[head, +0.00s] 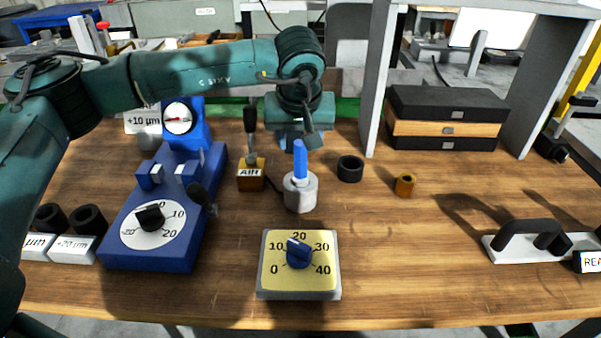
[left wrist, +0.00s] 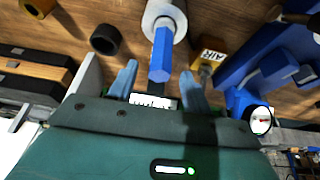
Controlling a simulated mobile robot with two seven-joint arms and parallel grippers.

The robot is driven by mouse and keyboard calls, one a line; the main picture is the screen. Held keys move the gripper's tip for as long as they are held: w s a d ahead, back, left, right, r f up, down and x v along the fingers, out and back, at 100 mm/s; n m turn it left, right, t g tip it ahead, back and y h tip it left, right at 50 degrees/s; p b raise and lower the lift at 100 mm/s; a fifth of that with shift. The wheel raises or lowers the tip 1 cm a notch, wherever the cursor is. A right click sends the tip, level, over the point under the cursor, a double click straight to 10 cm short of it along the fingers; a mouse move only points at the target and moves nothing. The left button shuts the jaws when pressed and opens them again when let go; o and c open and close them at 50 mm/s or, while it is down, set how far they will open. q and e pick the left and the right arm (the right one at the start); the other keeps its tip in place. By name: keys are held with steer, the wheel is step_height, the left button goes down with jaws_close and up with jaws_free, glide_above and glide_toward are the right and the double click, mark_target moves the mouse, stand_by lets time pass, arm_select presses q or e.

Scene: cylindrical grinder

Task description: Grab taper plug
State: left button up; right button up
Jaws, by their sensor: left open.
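The blue taper plug (head: 300,160) stands upright in a round light-grey holder (head: 300,194) near the middle of the bench. In the left wrist view the plug (left wrist: 161,54) points toward the camera from its holder (left wrist: 163,16). My left gripper (head: 301,138) is open, just behind and above the plug's top. In the left wrist view its two pale-blue fingers (left wrist: 160,78) show on either side of the plug's line, with a gap to each. I cannot tell how deep the plug lies between them. My right gripper does not show.
An AIR block with a lever (head: 251,174) stands left of the holder, beside a blue dial gauge stand (head: 180,215). A black ring (head: 350,169) and brass piece (head: 404,185) lie right. A yellow dial plate (head: 299,265) is in front. Stacked cases (head: 447,103) stand behind a grey post (head: 377,80).

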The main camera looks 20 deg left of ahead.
mark_target(300, 173)
arm_select(q)
steer(key=x, duration=0.4)
steer(key=shift+c, duration=0.6)
jaws_close()
steer(key=shift+r, duration=0.1)
